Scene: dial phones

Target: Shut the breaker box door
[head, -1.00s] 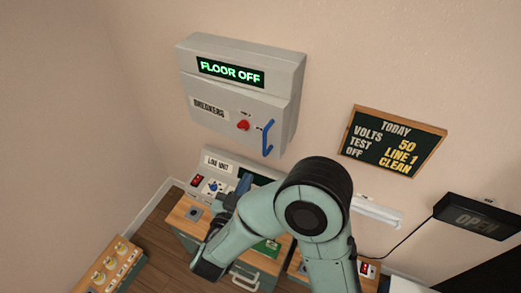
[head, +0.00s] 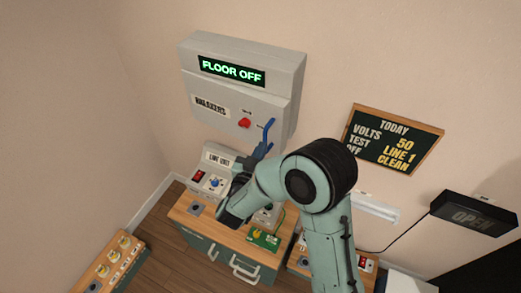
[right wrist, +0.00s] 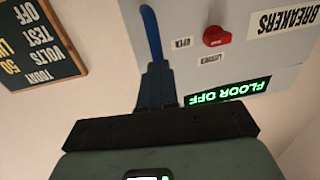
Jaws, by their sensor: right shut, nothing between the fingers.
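The grey breaker box (head: 285,65) hangs on the wall with a lit "FLOOR OFF" sign. Its door (head: 222,118) carries a "BREAKERS" label, a red knob (head: 244,123) and a blue handle (head: 268,129). The door lies close to the box front; I cannot tell whether it is fully seated. My right gripper (head: 262,149) is shut and empty at the lower end of the handle. In the right wrist view, upside down, the closed fingers (right wrist: 157,72) line up with the blue handle (right wrist: 151,32); contact is unclear. The red knob (right wrist: 216,37) is beside them. My left gripper is out of view.
Below the box stands a workbench (head: 225,236) with a line unit (head: 213,181) and a green board (head: 263,239). A chalkboard (head: 393,138) and an "OPEN" sign (head: 474,216) are to the right. The wall left of the box is clear.

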